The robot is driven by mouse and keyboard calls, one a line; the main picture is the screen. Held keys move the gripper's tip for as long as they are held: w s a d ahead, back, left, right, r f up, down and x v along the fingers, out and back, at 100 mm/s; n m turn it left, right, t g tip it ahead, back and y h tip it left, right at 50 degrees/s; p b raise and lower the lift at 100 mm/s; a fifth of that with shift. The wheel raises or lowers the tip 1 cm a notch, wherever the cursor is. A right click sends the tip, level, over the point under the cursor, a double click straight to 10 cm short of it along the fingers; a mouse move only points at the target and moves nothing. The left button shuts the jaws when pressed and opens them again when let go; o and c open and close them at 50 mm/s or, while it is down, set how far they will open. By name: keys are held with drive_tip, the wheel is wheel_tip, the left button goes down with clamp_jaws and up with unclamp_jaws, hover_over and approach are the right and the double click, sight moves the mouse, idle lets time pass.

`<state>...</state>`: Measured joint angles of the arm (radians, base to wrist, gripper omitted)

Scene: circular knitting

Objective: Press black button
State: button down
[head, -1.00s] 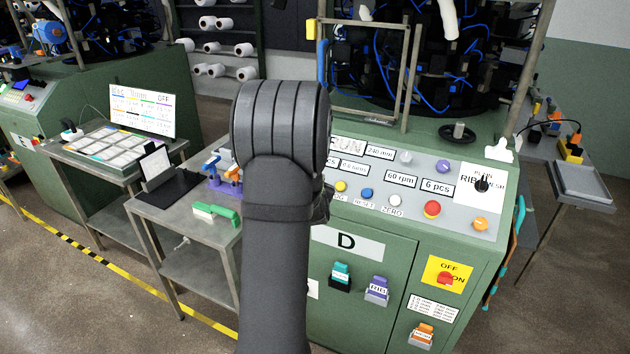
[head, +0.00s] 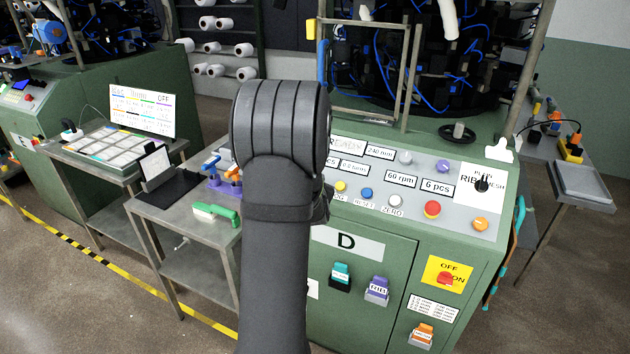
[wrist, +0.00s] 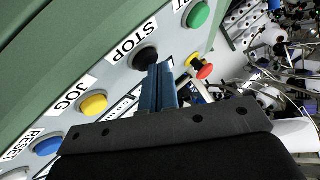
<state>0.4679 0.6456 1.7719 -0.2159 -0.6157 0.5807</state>
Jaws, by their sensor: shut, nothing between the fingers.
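The black button (wrist: 144,57), labelled STOP, sits on the grey control panel in the wrist view, between the green button (wrist: 199,15) and the yellow JOG button (wrist: 93,104). My gripper (wrist: 161,68) is shut and empty, its blue fingers side by side. The fingertips overlap the lower right edge of the black button in this view; I cannot tell whether they touch it. In the head view my dark arm hides the black button and most of the gripper.
The head view shows the panel's red button (head: 432,208), a blue button (head: 365,194) and a black selector knob (head: 482,185). A metal side table (head: 185,222) with a green-handled brush (head: 215,212) stands left of the machine. The wrist view also shows a red knob (wrist: 204,71).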

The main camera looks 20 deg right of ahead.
wheel_tip(320, 180, up, 5)
drive_tip(key=s+a, duration=0.2)
drive_tip(key=shift+s+a, duration=0.2)
idle(0.6)
